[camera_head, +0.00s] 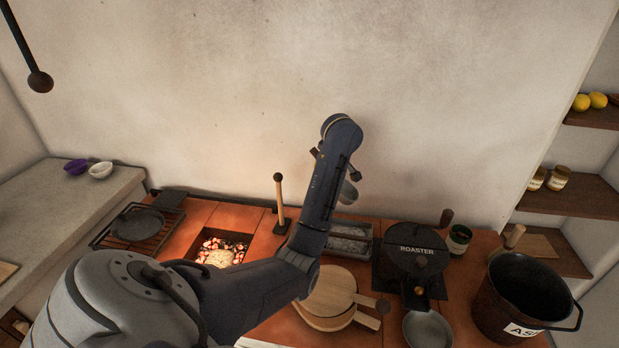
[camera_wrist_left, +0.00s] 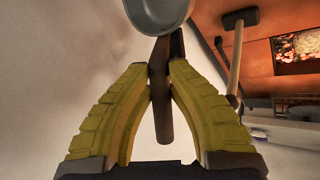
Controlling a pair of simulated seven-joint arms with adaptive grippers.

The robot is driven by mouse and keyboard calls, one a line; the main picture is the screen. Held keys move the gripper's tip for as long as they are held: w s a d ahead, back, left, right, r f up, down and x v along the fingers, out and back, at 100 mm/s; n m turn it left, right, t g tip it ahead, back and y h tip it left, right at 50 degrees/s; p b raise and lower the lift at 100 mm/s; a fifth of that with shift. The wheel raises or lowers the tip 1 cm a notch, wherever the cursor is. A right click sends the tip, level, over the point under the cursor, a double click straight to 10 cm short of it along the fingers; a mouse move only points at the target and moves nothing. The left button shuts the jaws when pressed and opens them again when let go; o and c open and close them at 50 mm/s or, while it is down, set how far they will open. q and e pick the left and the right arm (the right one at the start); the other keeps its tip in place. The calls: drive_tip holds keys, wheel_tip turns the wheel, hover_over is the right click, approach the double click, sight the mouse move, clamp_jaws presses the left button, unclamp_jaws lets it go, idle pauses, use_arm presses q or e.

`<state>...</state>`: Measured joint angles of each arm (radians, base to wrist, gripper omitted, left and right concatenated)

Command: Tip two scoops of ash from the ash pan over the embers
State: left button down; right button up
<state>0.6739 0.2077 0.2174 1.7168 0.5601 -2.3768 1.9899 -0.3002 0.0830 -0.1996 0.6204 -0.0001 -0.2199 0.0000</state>
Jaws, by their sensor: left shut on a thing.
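My left gripper (camera_wrist_left: 160,84) is shut on the brown handle of a scoop (camera_wrist_left: 157,14), with the grey bowl beyond the fingertips. In the head view the scoop's bowl (camera_head: 350,193) hangs in the air above the ash pan (camera_head: 366,257), a grey rectangular pan with grey ash in it. My forearm hides the pan's left part and most of the gripper. The embers (camera_head: 207,246) glow in a square recess left of the pan, with a pale patch in their middle. They also show in the left wrist view (camera_wrist_left: 297,44). My right gripper is not in view.
A wooden-handled tool (camera_head: 280,203) stands upright between embers and pan. A grill rack (camera_head: 113,238) with a dark plate lies left. Wooden paddles (camera_head: 332,290), a black roaster (camera_head: 413,255) and a dark bucket (camera_head: 510,305) stand right. A dark ball-ended rod (camera_head: 40,81) hangs upper left.

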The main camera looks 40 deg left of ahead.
use_arm(q)
drive_tip(key=s+a+f+n+g+y, duration=0.1)
drive_tip(key=s+a+f+n+g, duration=0.1)
drive_tip(key=s+a+f, duration=0.2)
drive_tip(key=shift+d+f, duration=0.9)
drive_tip(key=shift+f, duration=4.2)
drive_tip(key=w+d, duration=0.3)
drive_tip(key=d, duration=0.2)
drive_tip(key=shift+w+f, duration=0.15)
drive_tip(key=shift+w, duration=0.15)
drive_tip(key=shift+w+d, duration=0.1)
drive_tip(key=shift+r+n+t+h, duration=0.35)
drive_tip(key=shift+r+t+h, duration=0.25)
drive_tip(key=shift+r, duration=1.15)
drive_tip(key=shift+r+n+t+h, duration=0.4)
drive_tip(key=shift+r+h, duration=0.3)
drive_tip(key=shift+r, duration=1)
drive_tip(key=shift+r+n+t+h, duration=0.25)
drive_tip(key=shift+r+h, duration=0.4)
drive_tip(key=shift+r, duration=1.35)
drive_tip(key=shift+r+n+t+h, duration=0.1)
drive_tip(key=shift+r+t+h, duration=0.4)
drive_tip(key=shift+r, duration=1.5)
